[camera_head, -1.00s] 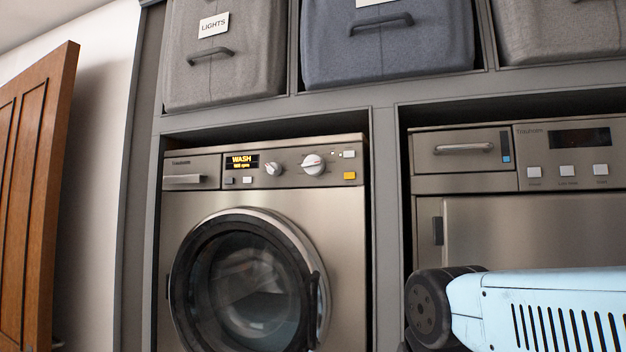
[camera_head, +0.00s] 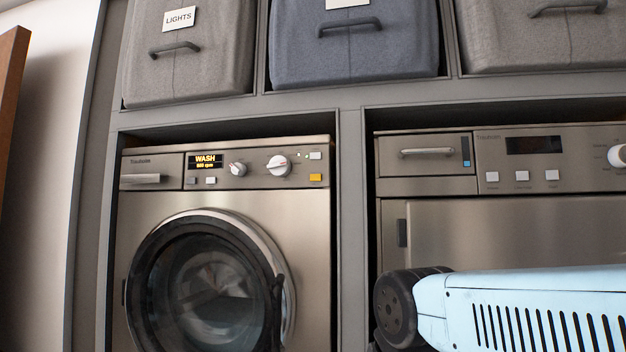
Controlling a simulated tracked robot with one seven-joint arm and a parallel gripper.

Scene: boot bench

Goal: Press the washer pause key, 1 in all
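The washer (camera_head: 300,215) stands in the left bay, with its round glass door (camera_head: 205,285) shut and laundry blurred inside. Its display (camera_head: 205,161) is lit and reads "WASH" with a smaller rpm line. Two small pale keys (camera_head: 203,181) sit under the display, with two knobs (camera_head: 278,164) to the right. At the panel's right end are a white key (camera_head: 315,155) and a yellow key (camera_head: 315,177) below it. I cannot read which one is the pause key. My light-blue arm shows at lower right; my gripper is out of view.
A second machine (camera_head: 430,225) stands in the right bay, with a dark display, several white keys and a drawer handle. Fabric bins (camera_head: 190,75) fill the shelf above. A grey post (camera_head: 352,220) divides the bays. A wooden door (camera_head: 12,110) is at far left.

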